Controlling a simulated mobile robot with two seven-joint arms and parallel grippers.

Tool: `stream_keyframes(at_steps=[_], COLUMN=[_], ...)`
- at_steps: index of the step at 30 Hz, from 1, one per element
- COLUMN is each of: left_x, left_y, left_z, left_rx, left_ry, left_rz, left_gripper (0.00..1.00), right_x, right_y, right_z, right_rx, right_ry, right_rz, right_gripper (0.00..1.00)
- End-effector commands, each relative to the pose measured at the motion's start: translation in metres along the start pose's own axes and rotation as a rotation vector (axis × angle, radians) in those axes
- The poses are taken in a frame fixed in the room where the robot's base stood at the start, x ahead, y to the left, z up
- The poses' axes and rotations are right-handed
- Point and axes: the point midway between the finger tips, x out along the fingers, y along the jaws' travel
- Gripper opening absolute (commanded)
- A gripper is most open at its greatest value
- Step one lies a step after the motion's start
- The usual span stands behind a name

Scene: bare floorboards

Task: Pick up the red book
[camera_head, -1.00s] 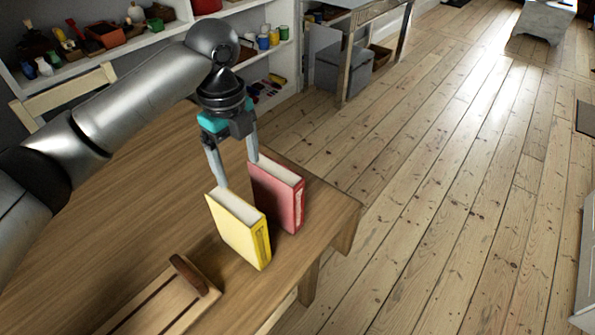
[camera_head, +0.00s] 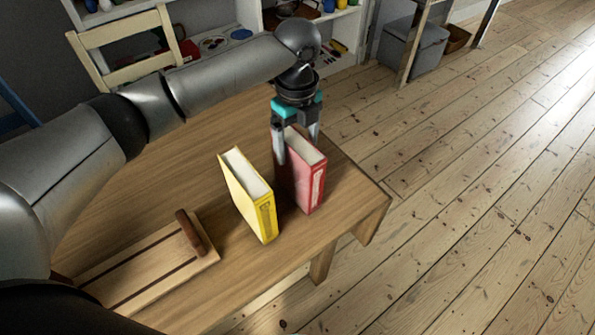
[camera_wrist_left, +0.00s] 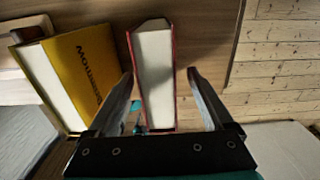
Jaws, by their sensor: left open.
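The red book (camera_head: 311,182) stands upright near the table's right corner. My left gripper (camera_head: 298,150) is open and comes down from above, with one finger on each side of the book's top. In the left wrist view the red book (camera_wrist_left: 154,75) lies between the two spread fingers (camera_wrist_left: 166,88), with a gap on each side. A finger hides part of the book in the head view. My right gripper is not in view.
A yellow book (camera_head: 249,195) stands just left of the red one, close to my left finger. A wooden board with a handle (camera_head: 150,262) lies on the wooden table (camera_head: 130,192). A cream chair (camera_head: 125,62) and shelves are behind.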

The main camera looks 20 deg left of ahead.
Motion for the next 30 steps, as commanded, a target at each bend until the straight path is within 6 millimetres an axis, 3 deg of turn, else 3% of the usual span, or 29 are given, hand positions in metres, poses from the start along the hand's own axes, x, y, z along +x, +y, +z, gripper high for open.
stream_keyframes(at_steps=[7,15,23,30], left_x=[0.015,0.054,0.057,0.056], left_y=[0.001,0.004,0.004,0.004], left_z=[-0.002,-0.004,-0.004,-0.004], left_rx=[0.001,-0.001,0.000,0.001], left_ry=[0.000,0.000,-0.002,-0.001], left_rz=[0.001,0.002,0.000,-0.001], left_gripper=[0.85,0.85,0.85,0.58], right_x=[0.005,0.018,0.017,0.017], right_y=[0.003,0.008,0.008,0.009], right_z=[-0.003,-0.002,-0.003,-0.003], right_rx=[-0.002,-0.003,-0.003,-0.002], right_ry=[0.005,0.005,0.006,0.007], right_rz=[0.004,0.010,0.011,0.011], right_gripper=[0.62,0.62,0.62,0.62])
